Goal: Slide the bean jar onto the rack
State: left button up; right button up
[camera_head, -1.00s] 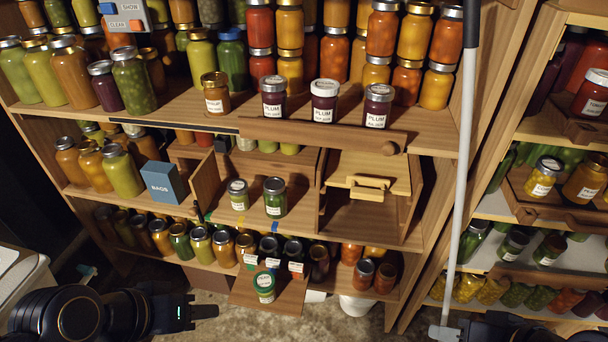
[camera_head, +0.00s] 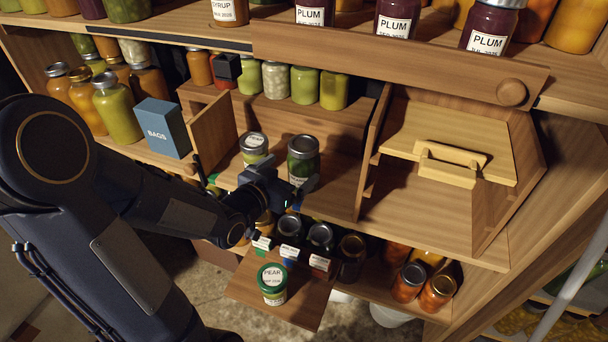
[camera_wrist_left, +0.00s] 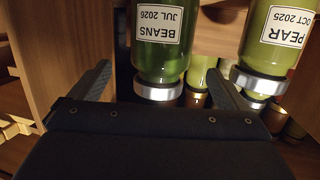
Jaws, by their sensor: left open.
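The bean jar (camera_head: 303,160), dark green with a grey lid, stands upright in the open middle compartment. In the left wrist view it appears upside down, its label reading BEANS JUL 2026 (camera_wrist_left: 160,48). My left gripper (camera_head: 287,176) is open just in front of it. In the left wrist view its fingers (camera_wrist_left: 158,72) lie to either side of the jar, with gaps; I see no grip. A light green jar (camera_head: 254,148) stands to its left, labelled PEAR OCT 2025 in the left wrist view (camera_wrist_left: 285,30). I cannot tell which part is the rack. My right gripper is out of view.
A wooden divider (camera_head: 370,150) stands right of the jars, and a wooden panel (camera_head: 212,133) at left beside a blue BAGS box (camera_head: 163,128). Below, a board (camera_head: 300,308) holds a green-lidded PEAR jar (camera_head: 271,285).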

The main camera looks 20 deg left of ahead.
aim_at(304, 160)
pick_arm(q)
jog(key=x, duration=0.6)
jog(key=shift+w+f+b, duration=0.15)
jog(key=shift+w+b, duration=0.15)
jog(key=shift+w, duration=0.05)
jog(key=c, duration=1.6)
